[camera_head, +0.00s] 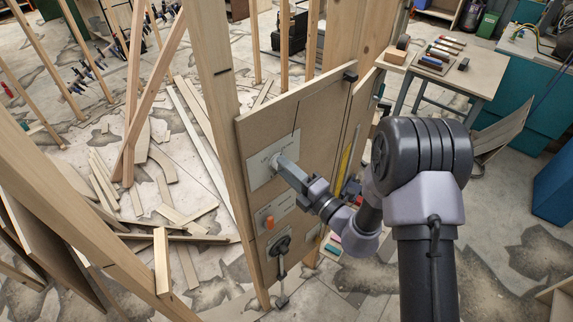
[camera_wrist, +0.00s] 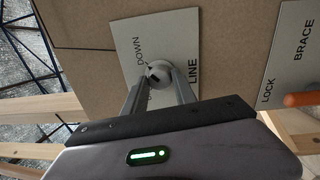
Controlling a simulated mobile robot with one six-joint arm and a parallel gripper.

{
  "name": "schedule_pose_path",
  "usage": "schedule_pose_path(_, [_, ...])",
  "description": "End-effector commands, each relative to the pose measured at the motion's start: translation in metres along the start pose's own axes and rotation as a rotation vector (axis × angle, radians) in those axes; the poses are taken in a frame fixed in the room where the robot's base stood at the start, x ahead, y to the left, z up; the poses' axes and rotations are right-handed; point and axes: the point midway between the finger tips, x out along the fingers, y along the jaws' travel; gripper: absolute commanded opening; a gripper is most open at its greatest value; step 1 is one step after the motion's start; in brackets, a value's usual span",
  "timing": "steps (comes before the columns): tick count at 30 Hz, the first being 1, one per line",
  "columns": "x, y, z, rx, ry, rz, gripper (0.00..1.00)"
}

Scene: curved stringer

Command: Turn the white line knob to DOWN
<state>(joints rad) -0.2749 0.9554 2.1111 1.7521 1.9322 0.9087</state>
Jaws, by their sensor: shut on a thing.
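The white line knob (camera_wrist: 159,74) sits on a pale plate (camera_wrist: 185,30) marked LINE and DOWN in the wrist view. The plate also shows on the wooden panel in the head view (camera_head: 262,173). My gripper (camera_wrist: 160,84) is shut on the knob, one finger on each side. In the head view my gripper (camera_head: 282,163) reaches the plate from the right and hides the knob. A small dark mark shows on the knob's face. The word DOWN lies above and left of the knob in the wrist view; other lettering near the fingers is partly hidden.
Below the plate on the panel are an orange handle (camera_head: 269,222) marked LOCK and BRACE, and a black lever (camera_head: 281,248). Wooden posts (camera_head: 215,110) stand left of the panel. Loose timber strips (camera_head: 185,215) lie on the floor. A tool table (camera_head: 450,68) stands at the back right.

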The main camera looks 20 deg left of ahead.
Motion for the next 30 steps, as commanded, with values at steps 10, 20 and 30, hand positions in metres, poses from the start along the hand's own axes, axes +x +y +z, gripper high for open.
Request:
schedule_pose_path(10, [0.0000, 0.0001, -0.0001, 0.078, -0.006, -0.001, 0.00])
schedule_pose_path(20, [0.0000, -0.0003, -0.0001, 0.084, -0.006, -0.001, 0.00])
schedule_pose_path(30, [0.0000, -0.0002, -0.0002, 0.082, -0.006, -0.001, 0.55])
